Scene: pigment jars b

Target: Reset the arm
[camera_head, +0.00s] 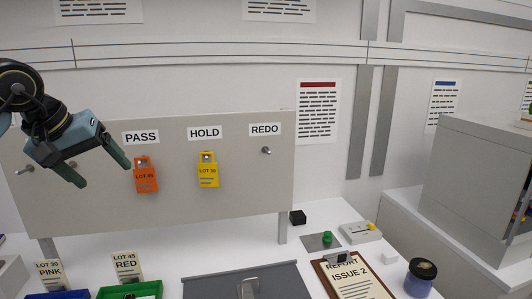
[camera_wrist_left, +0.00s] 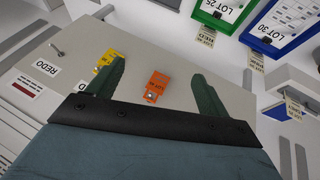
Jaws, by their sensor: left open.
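My left gripper (camera_head: 98,168) is open and empty in front of the left part of the grey board (camera_head: 231,138), with its green fingers spread. An orange tag (camera_head: 146,177) hangs under the PASS label (camera_head: 141,137), just right of the gripper and apart from it. A yellow tag (camera_head: 208,176) hangs under the HOLD label (camera_head: 205,133). The peg (camera_head: 266,150) under the REDO label (camera_head: 265,129) is bare. In the left wrist view the orange tag (camera_wrist_left: 157,84) appears between the open fingers (camera_wrist_left: 156,92), with the yellow tag (camera_wrist_left: 107,60) by one finger. My right gripper is not in view.
A green tray (camera_head: 148,290) and a blue tray (camera_head: 62,295) stand below the board, with cards reading RED (camera_head: 127,267) and PINK (camera_head: 50,272). A clipboard (camera_head: 350,280), a dark jar (camera_head: 420,277) and a grey cabinet (camera_head: 472,190) are at the right.

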